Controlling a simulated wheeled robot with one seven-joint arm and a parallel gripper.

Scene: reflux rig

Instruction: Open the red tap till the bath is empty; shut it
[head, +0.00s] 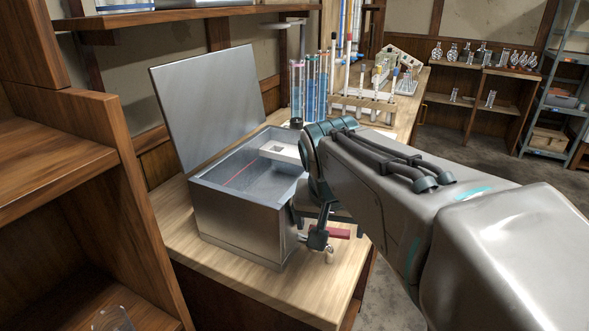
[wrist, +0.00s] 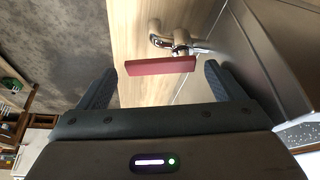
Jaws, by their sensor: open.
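The bath (head: 235,222) is an open-topped metal box on the wooden bench, its lid raised at the back. A thin red line runs along its inner wall; I cannot clearly tell the water level. The red tap (head: 338,233) sticks out low on the bath's right side, partly behind my gripper (head: 318,238). In the wrist view, the red handle (wrist: 158,66) lies crosswise between the fingertips of my gripper (wrist: 160,70), with gaps at both ends. The metal tap body (wrist: 180,40) is beyond it. My gripper is open and holds nothing. I see no clear stream from the tap.
A white piece with a square opening (head: 281,151) sits at the bath's right rim. Tall blue tubes (head: 310,85) and a rack of test tubes (head: 365,103) stand behind. A wooden shelf unit (head: 60,165) is at left. The bench front (head: 290,290) is clear.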

